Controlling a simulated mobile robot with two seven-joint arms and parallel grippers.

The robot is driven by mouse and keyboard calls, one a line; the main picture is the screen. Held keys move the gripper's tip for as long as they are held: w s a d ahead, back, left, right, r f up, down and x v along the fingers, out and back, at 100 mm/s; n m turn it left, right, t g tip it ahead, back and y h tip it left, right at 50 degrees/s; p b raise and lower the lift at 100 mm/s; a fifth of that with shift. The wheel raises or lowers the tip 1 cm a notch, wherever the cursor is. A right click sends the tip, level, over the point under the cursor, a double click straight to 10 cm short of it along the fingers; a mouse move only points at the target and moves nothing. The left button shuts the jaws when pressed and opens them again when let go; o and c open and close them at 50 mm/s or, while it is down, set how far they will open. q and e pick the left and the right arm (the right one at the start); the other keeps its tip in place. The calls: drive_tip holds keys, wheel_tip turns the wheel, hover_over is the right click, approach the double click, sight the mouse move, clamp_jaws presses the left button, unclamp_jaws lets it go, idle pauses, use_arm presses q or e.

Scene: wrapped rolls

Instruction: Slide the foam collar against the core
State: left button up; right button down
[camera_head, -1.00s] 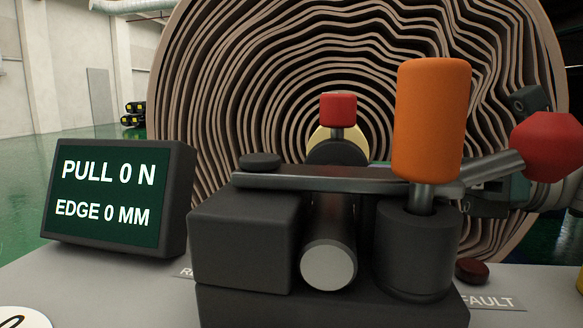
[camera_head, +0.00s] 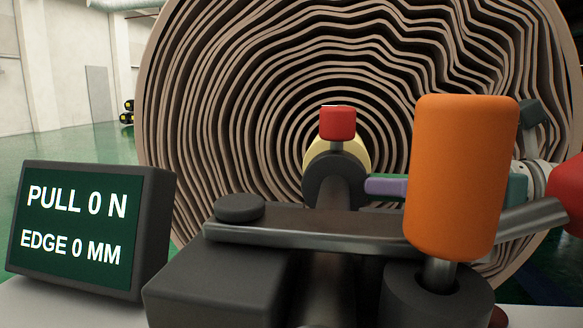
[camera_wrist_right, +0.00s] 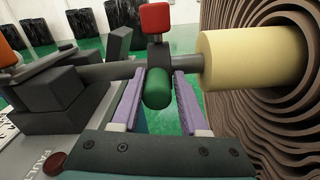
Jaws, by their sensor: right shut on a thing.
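A cream cylinder (camera_wrist_right: 252,57) sticks out of the centre of the big layered roll (camera_wrist_right: 285,150). I cannot tell whether it is the core or the foam collar. A dark ring (camera_head: 333,180) with a red knob (camera_head: 337,123) on top sits on the shaft in front of it. In the right wrist view a green grip (camera_wrist_right: 157,88) hangs below this ring, with a gap of shaft before the cream cylinder. My right gripper (camera_wrist_right: 159,92), with purple finger pads, is shut on the green grip. Its purple finger shows in the head view (camera_head: 385,187). My left gripper is out of view.
A dark stand with a flat bar (camera_head: 290,228) and an upright orange handle (camera_head: 460,175) stands in front, hiding part of my right gripper. A screen (camera_head: 85,230) at left reads PULL 0 N, EDGE 0 MM.

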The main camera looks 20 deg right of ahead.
drive_tip(key=shift+w+d+r, duration=0.1)
drive_tip(key=shift+w+d, duration=0.15)
drive_tip(key=shift+w, duration=0.25)
drive_tip(key=shift+s+a, duration=0.15)
drive_tip(key=shift+s, duration=0.1)
drive_tip(key=c, duration=0.5)
unclamp_jaws()
drive_tip(key=shift+s, duration=0.1)
drive_tip(key=v, duration=1)
drive_tip(key=shift+p, duration=0.35)
